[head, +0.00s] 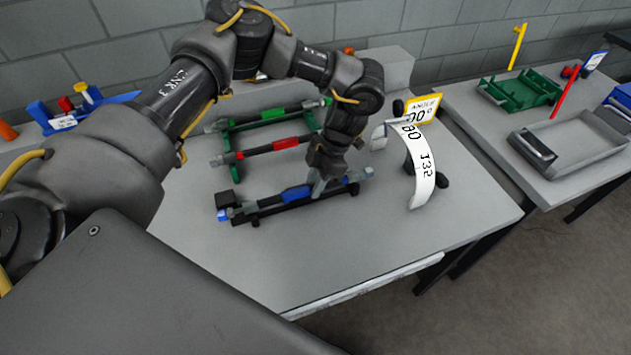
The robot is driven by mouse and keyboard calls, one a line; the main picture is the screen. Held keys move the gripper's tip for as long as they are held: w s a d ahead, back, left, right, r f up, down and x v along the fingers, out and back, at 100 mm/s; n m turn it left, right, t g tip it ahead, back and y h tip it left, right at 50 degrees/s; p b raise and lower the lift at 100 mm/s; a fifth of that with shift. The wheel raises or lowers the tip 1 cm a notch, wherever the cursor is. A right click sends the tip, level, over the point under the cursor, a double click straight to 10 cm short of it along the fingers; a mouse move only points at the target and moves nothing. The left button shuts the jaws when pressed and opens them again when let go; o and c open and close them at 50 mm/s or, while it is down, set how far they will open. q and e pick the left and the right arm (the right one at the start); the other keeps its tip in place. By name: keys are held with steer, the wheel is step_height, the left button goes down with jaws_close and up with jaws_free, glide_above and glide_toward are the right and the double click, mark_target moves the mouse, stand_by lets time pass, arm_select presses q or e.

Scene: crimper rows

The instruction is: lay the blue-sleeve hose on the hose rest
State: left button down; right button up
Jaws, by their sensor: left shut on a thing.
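The blue-sleeve hose (299,194) lies slanted across the front of the bench, a dark hose with a blue sleeve at its middle and pale fittings at its ends. My left gripper (318,189) comes down from above and is shut on it, just right of the middle of the sleeve. A black support (268,211) runs close under and along the hose; I cannot tell whether the hose touches it. This may be the hose rest, but no label shows. The gripper hides part of the hose. My right gripper is not in view.
A green-sleeve hose (271,114) and a red-sleeve hose (286,143) lie in rows behind. A curved white angle scale (424,168) stands to the right. The front of the bench (300,262) is clear. A grey tray (590,157) sits on the right bench.

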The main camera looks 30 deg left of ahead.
arm_select(q)
steer(key=c, duration=1.1)
jaws_free()
steer(key=b+v, duration=0.1)
steer(key=v, duration=0.9)
steer(key=shift+d+r, duration=0.15)
steer(key=shift+r, duration=0.25)
